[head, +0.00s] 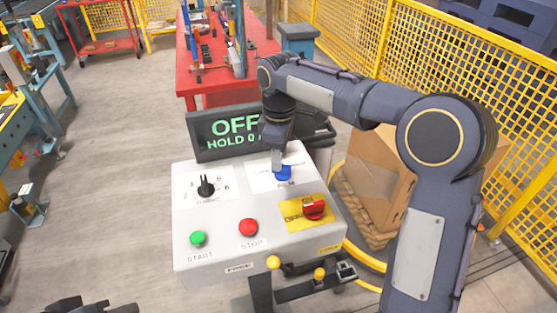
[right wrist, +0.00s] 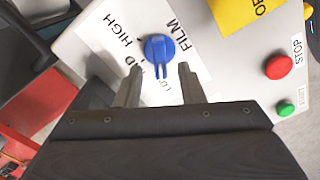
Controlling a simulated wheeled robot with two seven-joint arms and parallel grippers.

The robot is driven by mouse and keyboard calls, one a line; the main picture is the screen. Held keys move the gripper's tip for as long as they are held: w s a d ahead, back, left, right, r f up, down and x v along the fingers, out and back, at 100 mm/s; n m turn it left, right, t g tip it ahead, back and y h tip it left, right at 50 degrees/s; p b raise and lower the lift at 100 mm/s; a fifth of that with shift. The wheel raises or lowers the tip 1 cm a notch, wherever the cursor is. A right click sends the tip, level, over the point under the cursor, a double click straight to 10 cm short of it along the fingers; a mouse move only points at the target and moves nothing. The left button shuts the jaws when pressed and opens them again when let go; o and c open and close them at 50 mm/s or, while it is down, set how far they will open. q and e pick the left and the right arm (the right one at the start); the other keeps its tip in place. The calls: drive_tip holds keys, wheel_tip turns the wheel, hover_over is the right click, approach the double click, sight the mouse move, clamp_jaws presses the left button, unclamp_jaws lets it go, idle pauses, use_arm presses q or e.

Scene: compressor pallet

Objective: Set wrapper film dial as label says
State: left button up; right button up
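The blue film dial (head: 283,173) is on a white plate on the grey control box. In the right wrist view the blue dial (right wrist: 158,48) has its grip bar pointing down the picture, with HIGH and FILM readable and other words partly covered. My right gripper (head: 278,168) is over the dial from above. In the wrist view the right gripper (right wrist: 158,78) has its fingers apart, one on each side of the bar, with gaps to it. A dark part at the bottom left edge, probably my left gripper (head: 92,306), is mostly cut off.
The control box (head: 215,255) also carries a black dial (head: 206,187), green START (head: 197,238) and red STOP (head: 248,227) buttons, and a red switch (head: 315,207). A display (head: 222,134) reads OFF, HOLD, partly hidden. A carton (head: 372,170) stands behind my right arm.

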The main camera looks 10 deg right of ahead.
sight(282, 171)
drive_tip(key=shift+f, duration=1.2)
clamp_jaws()
